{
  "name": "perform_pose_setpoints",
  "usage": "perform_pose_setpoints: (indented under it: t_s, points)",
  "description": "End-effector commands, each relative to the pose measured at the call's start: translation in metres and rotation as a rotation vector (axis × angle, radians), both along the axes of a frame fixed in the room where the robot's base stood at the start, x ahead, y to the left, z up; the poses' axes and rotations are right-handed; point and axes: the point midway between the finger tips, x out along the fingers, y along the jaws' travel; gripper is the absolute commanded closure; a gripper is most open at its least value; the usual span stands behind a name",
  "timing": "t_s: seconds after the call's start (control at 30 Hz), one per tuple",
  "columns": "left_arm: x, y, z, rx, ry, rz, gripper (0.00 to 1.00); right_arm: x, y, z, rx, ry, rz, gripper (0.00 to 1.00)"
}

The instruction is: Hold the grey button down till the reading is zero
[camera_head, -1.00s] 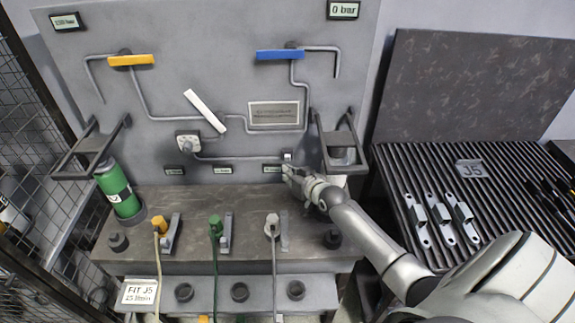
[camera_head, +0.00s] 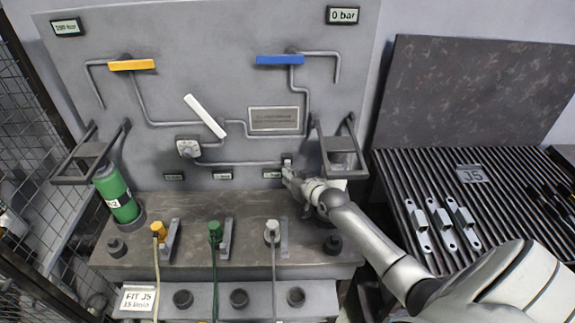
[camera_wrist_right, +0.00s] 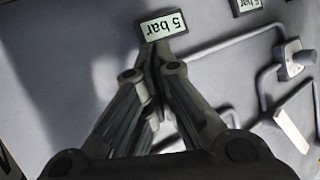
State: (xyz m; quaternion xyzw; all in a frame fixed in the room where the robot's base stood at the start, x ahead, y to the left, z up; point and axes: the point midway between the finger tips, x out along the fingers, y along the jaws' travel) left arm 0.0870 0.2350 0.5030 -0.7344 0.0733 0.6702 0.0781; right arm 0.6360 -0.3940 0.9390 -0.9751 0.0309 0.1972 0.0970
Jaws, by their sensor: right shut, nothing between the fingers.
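My right gripper (camera_head: 289,174) is shut and empty, its fingertips at the grey panel (camera_head: 250,95) beside the third small display (camera_head: 272,173). In the right wrist view the shut fingertips (camera_wrist_right: 155,52) are close to a display (camera_wrist_right: 162,25) that reads 5 bar, seen upside down. A small light-grey block (camera_head: 287,158) sits at the pipe end just above the fingertips. I cannot tell whether this is the grey button or whether the fingers touch it; the contact spot is hidden. The top right display (camera_head: 342,15) reads 0 bar. My left gripper is not in view.
A blue lever (camera_head: 280,59), a yellow lever (camera_head: 131,65) and a white lever (camera_head: 205,115) are on the panel. A bracket (camera_head: 345,150) juts out just right of my gripper. Hoses with yellow, green and grey connectors stand on the ledge (camera_head: 190,262) below.

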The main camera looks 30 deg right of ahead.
Motion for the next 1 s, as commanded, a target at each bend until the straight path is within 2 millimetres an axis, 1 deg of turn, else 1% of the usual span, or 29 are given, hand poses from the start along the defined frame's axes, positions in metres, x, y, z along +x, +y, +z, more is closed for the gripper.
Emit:
perform_pose_setpoints:
  t_s: [0.57,0.83,1.0]
  points:
    - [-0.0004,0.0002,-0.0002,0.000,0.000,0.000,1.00,0.0002,0.0000,-0.0002,0.000,0.000,0.000,1.00]
    - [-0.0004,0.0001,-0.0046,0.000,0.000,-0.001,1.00,0.0071,-0.0042,0.0000,0.000,-0.001,0.000,1.00]
    - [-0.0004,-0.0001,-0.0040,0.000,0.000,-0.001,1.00,0.0072,-0.0046,0.0003,0.001,0.000,0.000,1.00]
